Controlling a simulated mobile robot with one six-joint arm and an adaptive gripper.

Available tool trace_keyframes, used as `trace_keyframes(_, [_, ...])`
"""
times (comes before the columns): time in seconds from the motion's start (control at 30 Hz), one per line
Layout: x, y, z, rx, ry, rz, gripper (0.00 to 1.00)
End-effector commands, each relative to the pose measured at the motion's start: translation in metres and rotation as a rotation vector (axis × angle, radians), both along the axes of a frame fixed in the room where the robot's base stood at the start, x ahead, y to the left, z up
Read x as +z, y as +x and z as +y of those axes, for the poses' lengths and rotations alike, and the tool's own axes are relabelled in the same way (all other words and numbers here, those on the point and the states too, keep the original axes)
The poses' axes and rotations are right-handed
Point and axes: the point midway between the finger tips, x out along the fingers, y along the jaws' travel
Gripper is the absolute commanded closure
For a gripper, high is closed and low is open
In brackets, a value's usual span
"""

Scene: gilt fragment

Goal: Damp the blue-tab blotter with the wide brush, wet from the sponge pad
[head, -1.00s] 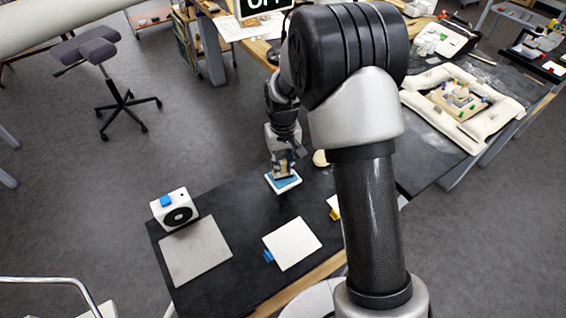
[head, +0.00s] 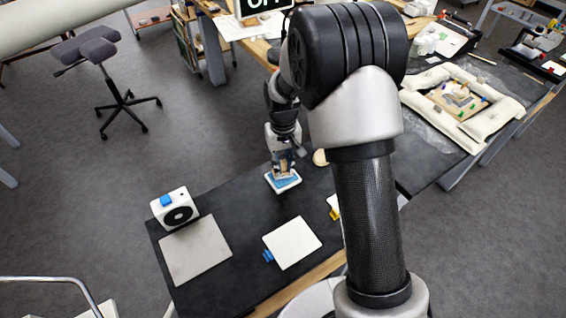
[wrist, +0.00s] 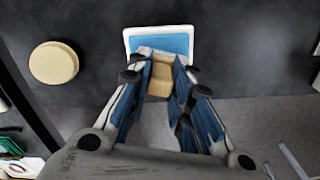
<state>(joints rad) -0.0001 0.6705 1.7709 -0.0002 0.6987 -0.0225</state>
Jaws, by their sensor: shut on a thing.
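My gripper (wrist: 161,78) is shut on the wide brush (wrist: 160,78), which shows tan between the fingers in the wrist view. In the head view my gripper (head: 283,168) is right over the sponge pad (head: 270,183), a blue pad in a white tray; it also shows in the wrist view (wrist: 178,42). The brush end is at the pad, but I cannot tell whether it touches. The blue-tab blotter (head: 292,243) is a white square lying flat on the dark table, its blue tab (head: 268,256) on its left side.
A grey-white plate (head: 195,250) lies left of the blotter, below a white box with a black round front (head: 175,209). A yellow tab (head: 334,213) shows beside my arm, its sheet mostly hidden. A round cream disc (wrist: 54,63) lies near the sponge pad. Dark table (head: 240,215) is bare between.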

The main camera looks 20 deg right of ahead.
Motion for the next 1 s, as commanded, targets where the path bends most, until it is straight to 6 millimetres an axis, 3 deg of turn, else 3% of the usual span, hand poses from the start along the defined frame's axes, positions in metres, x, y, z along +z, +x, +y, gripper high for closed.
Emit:
trace_keyframes(0.23, [0.006,-0.001,0.0,0.0,0.0,0.003,1.0])
trace_keyframes(1.0, [0.069,0.0,0.0,0.0,0.0,0.001,0.99])
